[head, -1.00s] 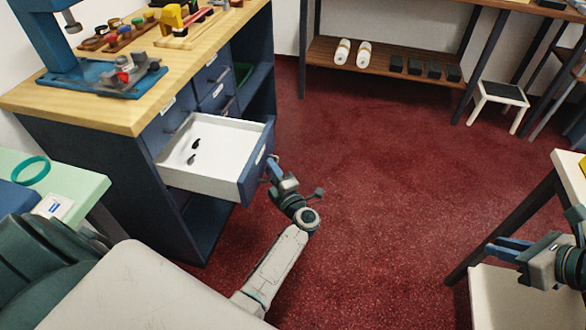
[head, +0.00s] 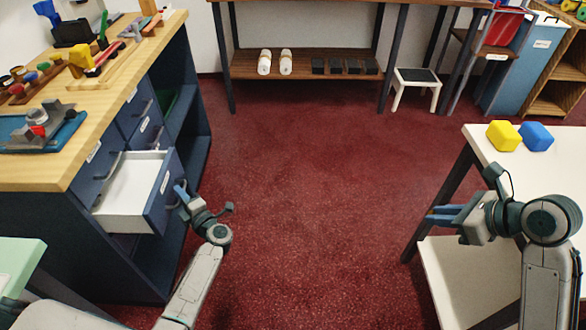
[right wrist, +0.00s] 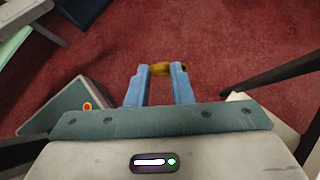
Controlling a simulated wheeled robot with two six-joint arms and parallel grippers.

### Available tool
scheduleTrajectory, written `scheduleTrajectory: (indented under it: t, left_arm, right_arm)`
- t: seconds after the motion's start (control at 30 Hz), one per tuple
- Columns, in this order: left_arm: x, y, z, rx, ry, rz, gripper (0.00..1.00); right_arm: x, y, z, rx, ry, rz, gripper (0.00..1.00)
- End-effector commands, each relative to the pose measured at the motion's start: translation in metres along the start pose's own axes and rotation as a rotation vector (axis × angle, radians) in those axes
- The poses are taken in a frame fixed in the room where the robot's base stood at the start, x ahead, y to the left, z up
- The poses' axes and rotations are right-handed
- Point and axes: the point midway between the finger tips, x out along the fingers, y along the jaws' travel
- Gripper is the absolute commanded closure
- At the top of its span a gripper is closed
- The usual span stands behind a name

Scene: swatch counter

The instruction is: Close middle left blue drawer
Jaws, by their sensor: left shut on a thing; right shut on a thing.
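The blue-fronted drawer stands open from the blue cabinet, below a closed drawer in the left column. Its white interior (head: 128,198) shows, and its blue front (head: 158,206) faces right. My left gripper (head: 180,191) is at the outer face of that front, shut on the drawer's handle, which the fingers mostly hide. My right gripper (head: 436,215) is over the floor, beside the white table at the right. In the right wrist view its blue fingers (right wrist: 160,84) are shut on a small yellow-brown thing (right wrist: 160,69).
The wooden countertop (head: 120,85) holds tools and a vise-like device. Red carpet (head: 300,190) lies clear between cabinet and white table (head: 475,148). Yellow (head: 503,135) and blue (head: 536,136) blocks sit on that table. A step stool (head: 416,88) stands at the back.

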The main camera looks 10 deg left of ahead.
Motion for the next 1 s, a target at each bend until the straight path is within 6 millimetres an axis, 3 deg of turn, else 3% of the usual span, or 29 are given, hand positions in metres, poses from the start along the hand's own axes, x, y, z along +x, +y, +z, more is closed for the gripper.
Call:
scheduleTrajectory:
  t: [0.2, 0.5, 0.7, 1.0]
  left_arm:
    - [0.044, -0.008, -0.044, 0.006, 0.000, 0.004, 1.00]
    - [0.089, -0.021, -0.089, 0.003, 0.001, 0.003, 1.00]
    - [0.106, -0.027, -0.106, 0.000, 0.000, 0.001, 1.00]
    - [0.115, -0.030, -0.115, 0.000, 0.001, 0.001, 1.00]
  right_arm:
    - [-0.011, 0.000, 0.011, 0.000, 0.000, 0.000, 1.00]
    - [-0.016, 0.000, 0.016, 0.000, 0.000, 0.000, 1.00]
    - [-0.018, 0.000, 0.018, 0.000, 0.000, 0.000, 1.00]
    - [-0.018, 0.000, 0.018, 0.000, 0.000, 0.000, 1.00]
